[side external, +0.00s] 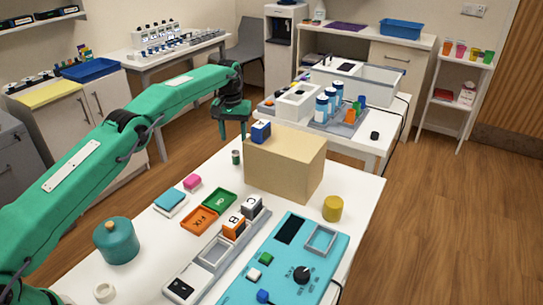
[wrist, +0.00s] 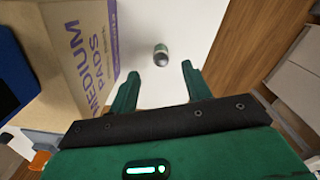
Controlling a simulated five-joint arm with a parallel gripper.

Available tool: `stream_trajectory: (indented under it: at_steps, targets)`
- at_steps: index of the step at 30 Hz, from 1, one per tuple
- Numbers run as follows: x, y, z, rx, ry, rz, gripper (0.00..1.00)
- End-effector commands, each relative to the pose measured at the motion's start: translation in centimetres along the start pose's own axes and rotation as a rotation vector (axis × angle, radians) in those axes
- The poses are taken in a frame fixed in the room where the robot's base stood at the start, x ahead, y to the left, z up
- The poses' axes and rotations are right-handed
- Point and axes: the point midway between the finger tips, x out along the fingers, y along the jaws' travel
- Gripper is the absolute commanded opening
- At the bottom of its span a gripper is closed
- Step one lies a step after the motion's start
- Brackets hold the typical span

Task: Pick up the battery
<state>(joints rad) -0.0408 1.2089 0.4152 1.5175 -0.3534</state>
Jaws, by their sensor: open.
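The battery (side external: 236,157) is a small dark green cylinder standing upright on the white table, left of the cardboard box. My gripper (side external: 231,136) is above the battery, pointing down. In the wrist view my gripper (wrist: 160,75) is open, with its two green fingers apart and nothing between them.
A cardboard box (side external: 284,168) stands close beside the battery, with a blue block (side external: 261,131) on top; the box (wrist: 78,45) fills the left of the wrist view. Trays, blocks, a teal jar (side external: 117,243) and a blue panel (side external: 270,270) occupy the nearer table.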

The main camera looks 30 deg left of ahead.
Motion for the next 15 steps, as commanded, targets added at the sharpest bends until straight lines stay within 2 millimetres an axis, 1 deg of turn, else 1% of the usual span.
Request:
stream_trajectory:
  at_steps: [4, 10, 15]
  targets:
    - [0.4, 0.0, 0.0, 0.0, -0.001, 0.0, 0.49]
    - [1.9, 0.0, 0.0, 0.001, -0.002, -0.001, 0.49]
    - [2.6, 0.0, 0.0, 0.001, 0.0, 0.0, 0.49]
